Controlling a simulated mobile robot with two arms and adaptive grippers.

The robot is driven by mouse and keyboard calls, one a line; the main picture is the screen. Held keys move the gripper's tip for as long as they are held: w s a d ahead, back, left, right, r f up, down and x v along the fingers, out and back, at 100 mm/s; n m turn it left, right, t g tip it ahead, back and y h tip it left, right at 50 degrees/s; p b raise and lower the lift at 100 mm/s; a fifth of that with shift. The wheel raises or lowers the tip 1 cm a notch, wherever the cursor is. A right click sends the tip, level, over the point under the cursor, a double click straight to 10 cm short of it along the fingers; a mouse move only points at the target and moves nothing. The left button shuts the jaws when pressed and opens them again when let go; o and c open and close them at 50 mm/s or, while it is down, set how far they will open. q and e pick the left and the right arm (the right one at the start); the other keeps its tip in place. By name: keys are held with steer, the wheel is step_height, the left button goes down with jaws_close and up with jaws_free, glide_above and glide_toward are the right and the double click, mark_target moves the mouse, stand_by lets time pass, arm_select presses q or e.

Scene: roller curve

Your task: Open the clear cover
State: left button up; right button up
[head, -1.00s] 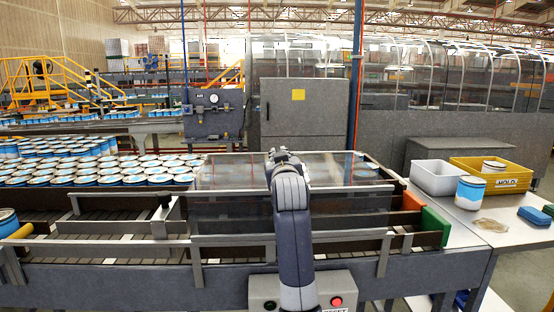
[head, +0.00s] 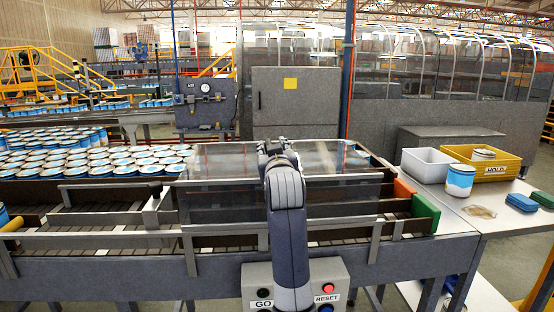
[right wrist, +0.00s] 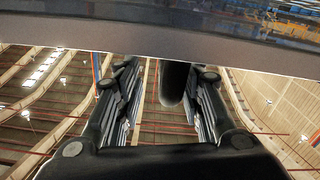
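The clear cover (head: 228,200) is a see-through box-like panel over the roller curve, and it looks down over the rails. My right arm rises from the bottom middle, in front of the cover. Its gripper (head: 272,148) is at the cover's top area in the head view. In the right wrist view, the right gripper (right wrist: 163,100) has its fingers apart. A dark rounded piece (right wrist: 172,85) shows between them, and I cannot tell if it touches. A long edge with a glossy panel crosses above the fingers. My left gripper is not in view.
A GO and RESET button box (head: 328,275) stands below the conveyor, behind my arm. A green block (head: 426,212) is at the conveyor's right end. The right table holds a white bin (head: 428,165), a yellow HOLD crate (head: 510,160) and a can (head: 460,181). Many cans stand at left.

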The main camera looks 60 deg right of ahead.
steer(key=v, duration=0.8)
steer(key=shift+s, duration=0.3)
